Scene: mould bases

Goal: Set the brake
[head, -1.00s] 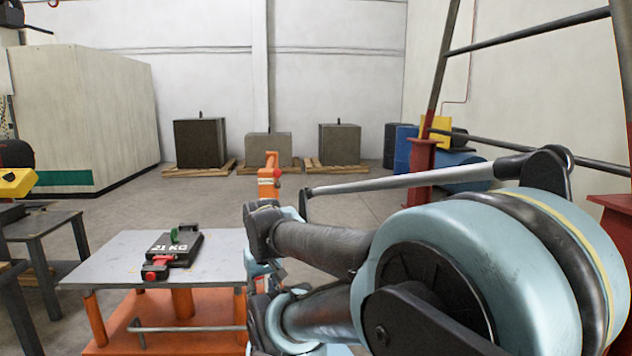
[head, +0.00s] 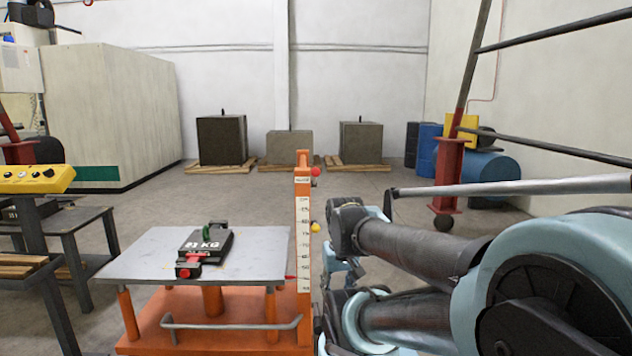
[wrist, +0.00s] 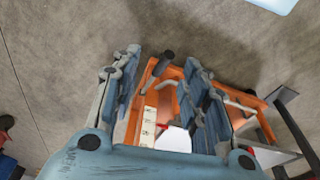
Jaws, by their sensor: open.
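An orange lift table (head: 215,325) with a grey top (head: 135,262) stands at the lower left in the head view. My gripper (wrist: 162,68) is open and empty in the wrist view, above the orange frame (wrist: 140,108). A dark, short lever or pedal (wrist: 159,64) shows between its fingers; I cannot tell whether it is the brake. In the head view my arm largely hides the gripper, beside the post.
A black mould base (head: 207,246) with a weight marking lies on the table top. A grey bench (head: 70,226) and a yellow control box (head: 35,180) stand at the left. A red-footed frame (head: 449,180) and blue drums (head: 490,165) are at the right.

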